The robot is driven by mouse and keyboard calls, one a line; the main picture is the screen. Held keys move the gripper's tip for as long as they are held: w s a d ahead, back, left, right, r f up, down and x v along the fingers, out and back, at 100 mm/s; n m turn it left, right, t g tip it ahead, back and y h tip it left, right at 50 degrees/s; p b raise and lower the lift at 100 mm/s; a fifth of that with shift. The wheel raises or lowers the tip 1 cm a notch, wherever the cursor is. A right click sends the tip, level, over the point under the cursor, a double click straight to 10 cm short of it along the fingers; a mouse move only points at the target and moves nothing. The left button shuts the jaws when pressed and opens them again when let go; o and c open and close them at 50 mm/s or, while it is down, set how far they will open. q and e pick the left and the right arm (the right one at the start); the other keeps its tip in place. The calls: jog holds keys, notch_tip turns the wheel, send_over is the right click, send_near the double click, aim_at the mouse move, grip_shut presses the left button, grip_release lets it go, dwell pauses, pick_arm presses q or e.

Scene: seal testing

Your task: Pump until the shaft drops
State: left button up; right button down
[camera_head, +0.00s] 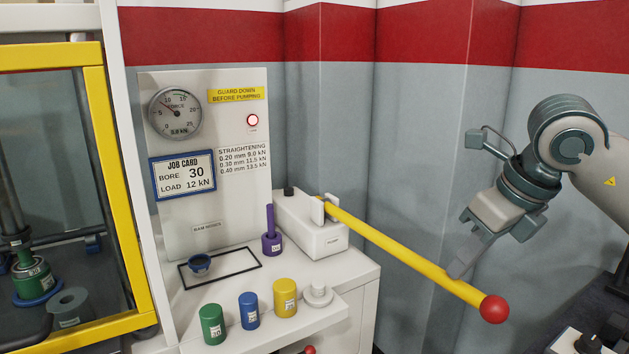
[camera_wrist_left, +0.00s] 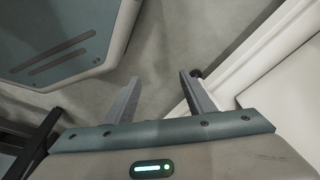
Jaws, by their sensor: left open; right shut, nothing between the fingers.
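The pump (camera_head: 318,235) is a white block on the bench. Its long yellow handle (camera_head: 400,248) slopes down to the right and ends in a red ball (camera_head: 494,309). My right gripper (camera_head: 461,268) is shut and empty, its fingertips at the upper side of the handle near the ball; whether they touch is unclear. At far left, behind a yellow-framed guard (camera_head: 92,180), a dark shaft (camera_head: 12,205) stands above a green part (camera_head: 33,280) on a blue ring. My left gripper (camera_wrist_left: 158,80) is open and empty in the left wrist view.
The force gauge (camera_head: 175,113) has its needle toward the upper left; its small digits are hard to read. A lamp (camera_head: 253,120) glows red. Green (camera_head: 212,325), blue (camera_head: 249,311) and yellow (camera_head: 285,298) cylinders line the bench front. A purple piece (camera_head: 271,240) stands behind.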

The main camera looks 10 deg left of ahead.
aim_at(460, 297)
jog(key=shift+f+b, duration=0.45)
jog(key=shift+f, duration=0.2)
jog(key=shift+s+d+f+b, duration=0.1)
jog(key=shift+s+f+b, duration=0.05)
jog(key=shift+f+b, duration=1.35)
jog(key=shift+f, duration=0.2)
jog(key=shift+s+f, duration=0.1)
jog(key=shift+f, duration=0.25)
jog(key=shift+d+f+b, duration=0.1)
jog(key=shift+f+b, duration=0.45)
jog(key=shift+b, duration=0.2)
jog(key=shift+s+f+b, duration=0.1)
jog(key=shift+f+b, duration=0.2)
jog(key=shift+f, duration=0.05)
pick_arm(q)
notch_tip(460, 297, up, 12)
jog(key=d+t, duration=0.1)
jog(key=d, duration=0.1)
jog(key=shift+w+d+h, duration=0.3)
jog(key=shift+w+h, duration=0.1)
jog(key=shift+w, duration=0.05)
pick_arm(e)
jog(key=shift+r, duration=0.1)
